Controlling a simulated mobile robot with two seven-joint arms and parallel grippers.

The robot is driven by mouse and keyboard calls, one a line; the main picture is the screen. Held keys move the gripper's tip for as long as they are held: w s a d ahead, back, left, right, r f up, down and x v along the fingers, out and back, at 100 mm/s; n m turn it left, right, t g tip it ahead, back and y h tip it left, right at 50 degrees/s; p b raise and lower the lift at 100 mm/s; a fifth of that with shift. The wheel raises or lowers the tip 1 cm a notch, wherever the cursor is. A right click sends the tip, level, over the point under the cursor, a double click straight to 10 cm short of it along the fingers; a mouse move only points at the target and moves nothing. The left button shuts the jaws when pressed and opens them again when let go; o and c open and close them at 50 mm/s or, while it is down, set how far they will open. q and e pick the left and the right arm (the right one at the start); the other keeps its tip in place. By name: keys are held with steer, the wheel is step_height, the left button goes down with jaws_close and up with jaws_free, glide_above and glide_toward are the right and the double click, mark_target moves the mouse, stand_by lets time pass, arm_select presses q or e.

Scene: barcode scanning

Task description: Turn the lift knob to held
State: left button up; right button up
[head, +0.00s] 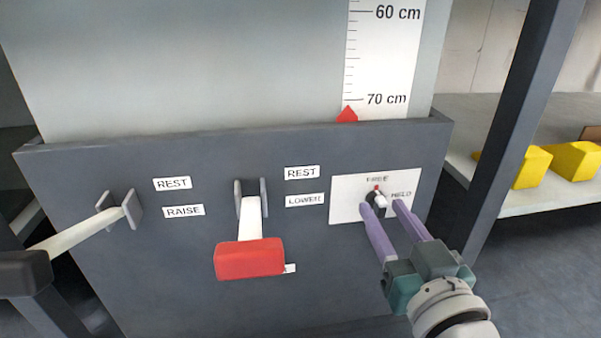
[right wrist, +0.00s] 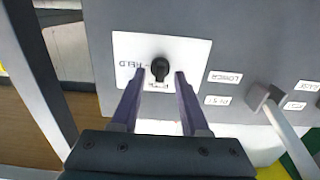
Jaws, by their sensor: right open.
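My left gripper is out of view.
A red-handled lever (head: 249,258) by REST and LOWER labels and a black-handled lever (head: 85,235) by REST and RAISE labels stick out left of the knob. A red pointer (head: 347,115) sits just below 70 cm on the scale. A dark post (head: 520,115) stands right.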

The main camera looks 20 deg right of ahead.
jaws_close()
stand_by(0.7)
